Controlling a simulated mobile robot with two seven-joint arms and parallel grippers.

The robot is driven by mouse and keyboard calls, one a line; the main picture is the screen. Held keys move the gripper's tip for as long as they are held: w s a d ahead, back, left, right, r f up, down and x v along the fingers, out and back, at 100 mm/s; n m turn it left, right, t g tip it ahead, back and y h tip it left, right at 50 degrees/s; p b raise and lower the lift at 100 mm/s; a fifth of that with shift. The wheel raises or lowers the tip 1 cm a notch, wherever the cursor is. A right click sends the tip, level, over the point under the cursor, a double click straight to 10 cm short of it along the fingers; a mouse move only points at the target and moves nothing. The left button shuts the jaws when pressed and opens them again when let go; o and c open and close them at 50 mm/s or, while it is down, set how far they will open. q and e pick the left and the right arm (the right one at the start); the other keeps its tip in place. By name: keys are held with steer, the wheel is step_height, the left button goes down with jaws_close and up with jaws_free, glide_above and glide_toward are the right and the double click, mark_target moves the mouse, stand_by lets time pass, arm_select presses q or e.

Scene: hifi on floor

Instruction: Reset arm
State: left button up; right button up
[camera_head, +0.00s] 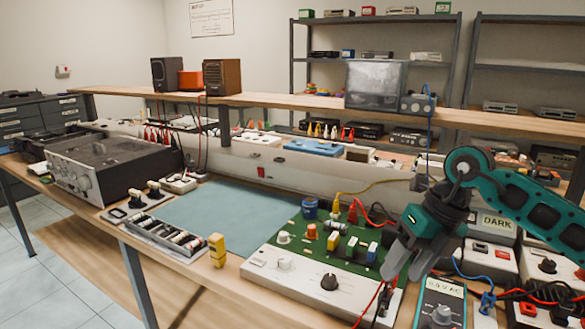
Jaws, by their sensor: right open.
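My right arm comes in from the right edge, with teal and dark links. My right gripper (408,270) points downward, its grey fingers apart and nothing seen between them. In the picture it overlaps the right end of the green circuit board panel (300,248). Whether it touches the panel or the wires there cannot be told. My left gripper is not in view.
A workbench carries a bare blue-grey mat (215,215), a hi-fi unit (112,165) at left and a yellow block (217,250) at the front edge. A teal meter (440,305) and several red and blue wires crowd the space below my right arm. Shelves stand behind.

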steer(key=s+a+r+y, duration=0.15)
steer(key=a+y, duration=0.25)
steer(key=a, duration=0.4)
steer(key=s+a+y, duration=0.2)
steer(key=a+y, duration=0.3)
steer(key=a, duration=0.3)
steer(key=a+r+m+t+y, duration=0.3)
steer(key=r+m+t+y, duration=0.4)
steer(key=r+m+t, duration=0.15)
steer(key=d+f+m+t+h, duration=0.7)
steer(key=d+f+m+h, duration=0.75)
steer(key=m+h, duration=0.7)
steer(key=s+d+f+m+g+y, duration=0.1)
steer(key=s+d+f+m+g, duration=0.15)
steer(key=s+f+g, duration=0.65)
steer(key=s+d+f+m+g+y, duration=0.15)
steer(key=s+f+m+g, duration=0.35)
steer(key=s, duration=0.8)
steer(key=w+a+f+n+t+y+p, duration=0.1)
steer(key=w+a+f+t+p, duration=0.1)
steer(key=w+f+t, duration=0.5)
steer(key=shift+w+a+f+n+t+p, duration=0.15)
steer(key=shift+a+f+n+t+p, duration=0.2)
steer(key=shift+t, duration=0.5)
